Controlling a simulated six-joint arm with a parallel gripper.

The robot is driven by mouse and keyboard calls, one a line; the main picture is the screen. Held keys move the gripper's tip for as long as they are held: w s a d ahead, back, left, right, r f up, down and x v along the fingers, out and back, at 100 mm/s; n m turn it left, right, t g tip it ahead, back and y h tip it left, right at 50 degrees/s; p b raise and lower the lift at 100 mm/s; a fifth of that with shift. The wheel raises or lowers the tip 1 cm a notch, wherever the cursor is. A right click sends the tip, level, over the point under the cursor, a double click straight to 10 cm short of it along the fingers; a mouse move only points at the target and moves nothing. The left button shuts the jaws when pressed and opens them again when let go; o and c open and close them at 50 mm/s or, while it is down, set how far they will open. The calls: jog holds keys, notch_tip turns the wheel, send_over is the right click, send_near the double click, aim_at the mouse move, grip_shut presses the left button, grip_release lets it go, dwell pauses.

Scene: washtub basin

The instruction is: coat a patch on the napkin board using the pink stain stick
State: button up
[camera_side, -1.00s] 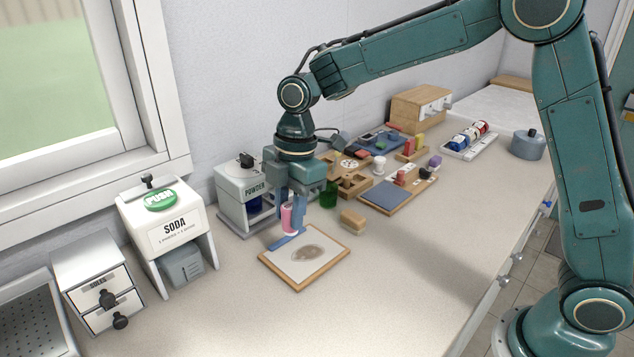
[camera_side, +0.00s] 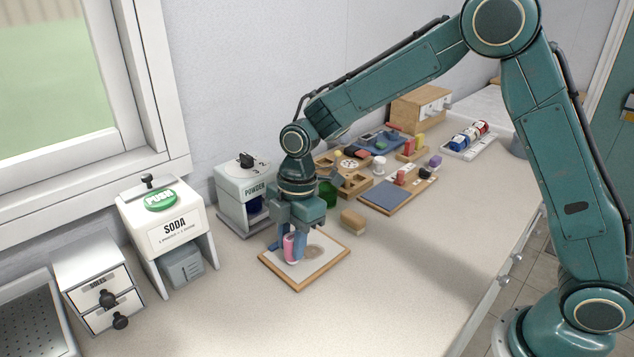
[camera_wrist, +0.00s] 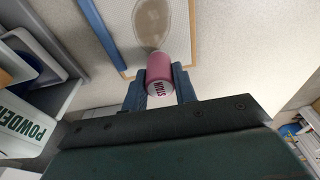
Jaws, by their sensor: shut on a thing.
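The pink stain stick (camera_side: 289,247) is held between the fingers of my gripper (camera_side: 291,253), which is shut on it. My gripper is low over the left part of the wood-framed napkin board (camera_side: 312,271). A brownish patch (camera_side: 315,252) on the board's pale face lies just right of the stick, partly hidden by my gripper. In the wrist view the stick (camera_wrist: 158,70) shows its labelled end between the fingers, with the patch (camera_wrist: 152,22) just beyond it. I cannot tell whether the stick touches the board.
The powder dispenser (camera_side: 239,192) stands close behind and left of my gripper. A blue strip (camera_wrist: 99,35) lies along one board edge. A wooden block (camera_side: 353,220) sits behind the board. The soda dispenser (camera_side: 170,231) is farther left. The counter in front is clear.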

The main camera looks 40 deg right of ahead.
jog(key=shift+d+f, duration=0.35)
jog(key=shift+d, duration=3.45)
jog(key=shift+a, duration=3.8)
jog(key=shift+r, duration=4.05)
